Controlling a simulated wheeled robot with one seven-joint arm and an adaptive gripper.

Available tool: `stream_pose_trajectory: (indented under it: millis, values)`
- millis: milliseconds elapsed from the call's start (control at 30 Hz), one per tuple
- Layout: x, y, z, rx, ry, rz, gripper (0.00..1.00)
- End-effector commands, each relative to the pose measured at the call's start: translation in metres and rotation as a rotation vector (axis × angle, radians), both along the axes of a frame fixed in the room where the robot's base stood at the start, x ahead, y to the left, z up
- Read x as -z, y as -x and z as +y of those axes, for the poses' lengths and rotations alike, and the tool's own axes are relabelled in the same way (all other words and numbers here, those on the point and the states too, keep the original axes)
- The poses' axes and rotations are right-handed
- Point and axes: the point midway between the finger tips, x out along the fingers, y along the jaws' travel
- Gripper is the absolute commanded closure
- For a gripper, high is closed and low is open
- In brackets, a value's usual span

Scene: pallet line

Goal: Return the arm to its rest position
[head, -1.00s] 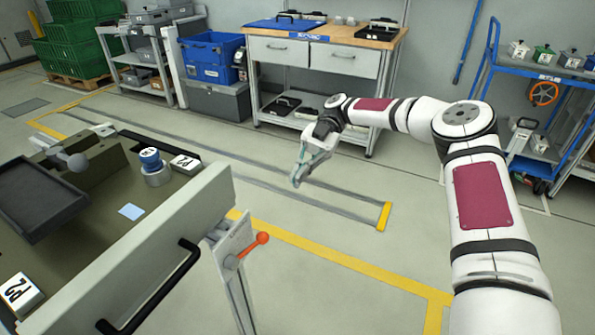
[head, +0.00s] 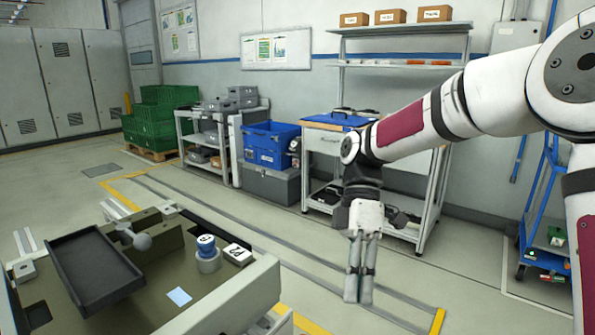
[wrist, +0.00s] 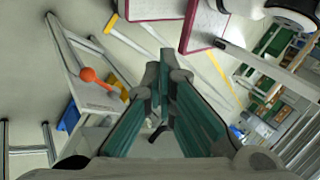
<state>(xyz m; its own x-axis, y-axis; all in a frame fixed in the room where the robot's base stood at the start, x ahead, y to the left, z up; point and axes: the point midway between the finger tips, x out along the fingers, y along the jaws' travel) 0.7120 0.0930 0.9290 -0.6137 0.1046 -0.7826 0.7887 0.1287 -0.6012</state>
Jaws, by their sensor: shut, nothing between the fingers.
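My gripper (head: 359,286) hangs at the end of my arm in the head view, pointing down over the floor, to the right of the pallet station. Its fingers are together and hold nothing. In the wrist view the green-padded fingers (wrist: 163,112) show closed in the middle of the picture. My arm reaches in from the right of the head view, raised, with its forearm level and its wrist bent down. No object touches the gripper.
A workstation (head: 228,298) with a dark tray (head: 92,270) and a blue-topped cylinder (head: 206,244) is at the lower left. A workbench (head: 325,141) with shelves stands behind my gripper. A blue cart (head: 545,215) is at the right. The floor between is clear.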

Motion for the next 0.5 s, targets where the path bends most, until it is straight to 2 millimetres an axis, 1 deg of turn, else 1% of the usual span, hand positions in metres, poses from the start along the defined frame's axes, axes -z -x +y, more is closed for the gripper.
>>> stream_pose_trajectory:
  millis: [33,200,367,500]
  values:
    - [-0.008,0.012,-0.004,0.048,0.079,-0.03,1.0]
    - [-0.028,0.046,-0.021,0.253,0.305,-0.127,1.0]
    - [-0.045,0.082,-0.038,0.474,0.47,-0.229,1.0]
    - [-0.055,0.115,-0.053,0.688,0.573,-0.317,1.0]
